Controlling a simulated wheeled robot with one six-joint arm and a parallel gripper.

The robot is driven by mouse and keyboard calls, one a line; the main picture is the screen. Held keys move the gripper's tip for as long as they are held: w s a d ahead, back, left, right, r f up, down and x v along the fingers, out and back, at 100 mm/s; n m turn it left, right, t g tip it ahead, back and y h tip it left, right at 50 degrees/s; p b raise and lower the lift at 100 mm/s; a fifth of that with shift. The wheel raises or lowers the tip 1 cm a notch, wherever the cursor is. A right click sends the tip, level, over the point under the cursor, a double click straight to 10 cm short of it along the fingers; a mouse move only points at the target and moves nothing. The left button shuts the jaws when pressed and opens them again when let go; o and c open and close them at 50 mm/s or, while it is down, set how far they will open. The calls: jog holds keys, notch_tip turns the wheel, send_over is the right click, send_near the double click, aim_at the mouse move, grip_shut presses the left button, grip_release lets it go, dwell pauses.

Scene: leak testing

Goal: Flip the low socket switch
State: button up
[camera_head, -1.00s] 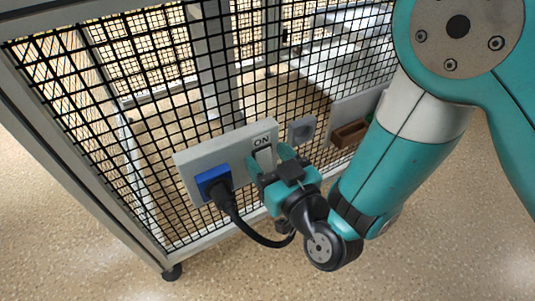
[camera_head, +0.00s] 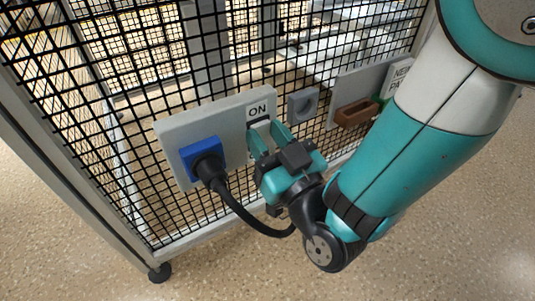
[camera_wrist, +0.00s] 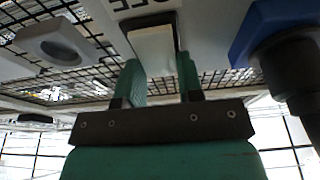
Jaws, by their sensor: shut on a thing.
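The socket switch (camera_head: 260,126) is a pale rocker in a dark frame on a grey panel (camera_head: 178,131), just below an "ON" label (camera_head: 258,109). In the wrist view the switch (camera_wrist: 153,48) shows as a cream block, with part of another label above it. My teal gripper (camera_head: 268,143) is at the switch, with one finger on each side of it. The fingers (camera_wrist: 161,80) are shut on it. How far the rocker is tilted is hard to tell. Part of the panel is hidden behind my gripper.
A blue plug (camera_head: 203,156) with a black cable (camera_head: 238,212) sits left of the switch, and the cable loops below my gripper. A grey round-holed fixture (camera_head: 303,104) and a brown bin (camera_head: 356,113) are to the right. Black wire mesh backs everything.

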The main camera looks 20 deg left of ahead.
jog(key=shift+s+f+t+y+b, duration=0.1)
jog(key=shift+f+t+y+b, duration=0.35)
jog(key=shift+b, duration=0.45)
jog(key=shift+d+r+y, duration=0.1)
jog(key=shift+r+y, duration=0.1)
jog(key=shift+y, duration=0.05)
jog(key=o, duration=0.9)
jog(key=shift+o, duration=0.2)
